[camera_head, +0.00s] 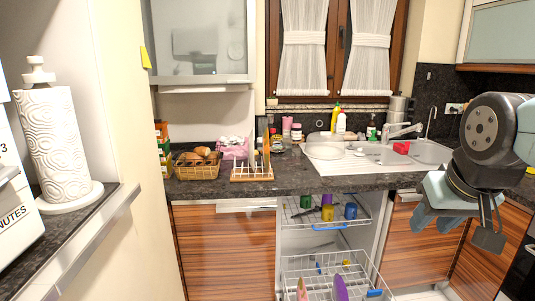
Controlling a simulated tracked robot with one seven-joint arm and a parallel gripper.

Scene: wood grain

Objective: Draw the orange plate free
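The orange plate (302,289) stands on edge in the lower dish rack (290,264) of the open dishwasher, at the bottom edge of the picture, where its lower part is cut off. A purple plate (341,288) stands to its right in the same rack, apart from it. My gripper (433,225) hangs at the right, in front of the counter and well to the right of the racks. Its fingers point down and look apart, with nothing seen between them.
The upper rack (330,220) is also pulled out and holds several coloured cups. Wooden cabinet fronts (224,255) flank the racks. The counter (290,180) above carries a bread basket (198,167), a wooden rack (252,174) and a sink (425,152). Paper towels (58,145) stand at left.

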